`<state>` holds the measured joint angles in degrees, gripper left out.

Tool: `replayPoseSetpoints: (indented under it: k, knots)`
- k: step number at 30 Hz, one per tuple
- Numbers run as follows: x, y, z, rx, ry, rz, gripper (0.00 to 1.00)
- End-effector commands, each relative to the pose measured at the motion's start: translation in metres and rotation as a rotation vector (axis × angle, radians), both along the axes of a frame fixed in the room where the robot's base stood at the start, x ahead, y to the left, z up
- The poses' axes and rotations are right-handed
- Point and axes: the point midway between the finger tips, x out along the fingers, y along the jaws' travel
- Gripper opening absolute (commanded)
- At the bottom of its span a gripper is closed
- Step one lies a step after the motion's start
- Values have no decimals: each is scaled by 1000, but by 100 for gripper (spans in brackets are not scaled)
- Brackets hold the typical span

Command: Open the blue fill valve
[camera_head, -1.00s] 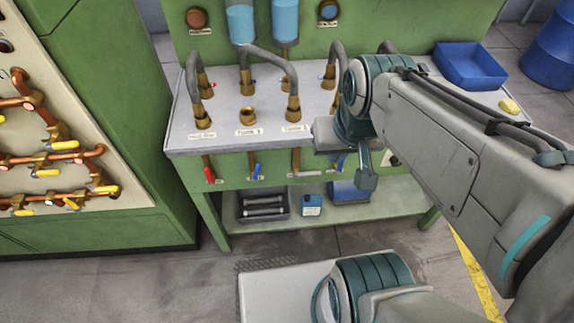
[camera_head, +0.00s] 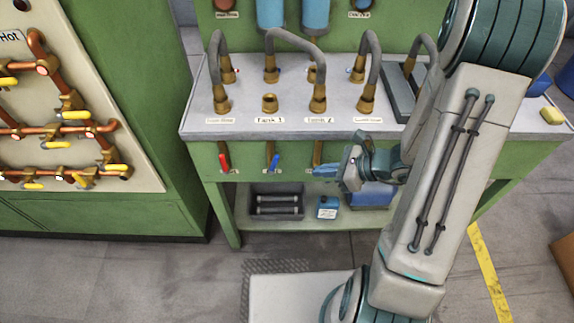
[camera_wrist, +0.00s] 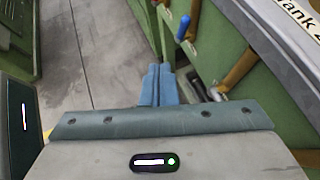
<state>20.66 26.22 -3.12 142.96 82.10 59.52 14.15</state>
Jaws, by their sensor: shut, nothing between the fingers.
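A blue valve lever (camera_head: 272,162) hangs from a copper pipe under the bench, below the Tank 1 label. It also shows in the wrist view (camera_wrist: 183,28), ahead and right of my fingers. A second blue lever showed farther right earlier; my gripper and wrist now cover that spot. I cannot read which is labelled fill. My gripper (camera_head: 324,173) is shut and empty, in front of the bench near the third pipe. In the wrist view its blue fingers (camera_wrist: 158,85) are together and point forward. The third pipe (camera_wrist: 238,68) with a pale lever (camera_wrist: 216,93) stands close to their right.
A red lever (camera_head: 224,158) hangs left of the blue one. The bench top (camera_head: 210,128) overhangs the valves. The lower shelf holds a grey bin (camera_head: 275,190) and a small blue container (camera_head: 327,207). A panel with yellow-handled valves (camera_head: 60,110) stands left. Floor in front is open.

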Motion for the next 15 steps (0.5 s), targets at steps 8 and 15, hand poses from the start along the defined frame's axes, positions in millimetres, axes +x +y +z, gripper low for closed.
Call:
replayPoseSetpoints:
  k: [8, 15]
  knots:
    - [13, -16, -37, 78, 105, -203, 0]
    - [25, 7, -53, 80, 110, -206, 0]
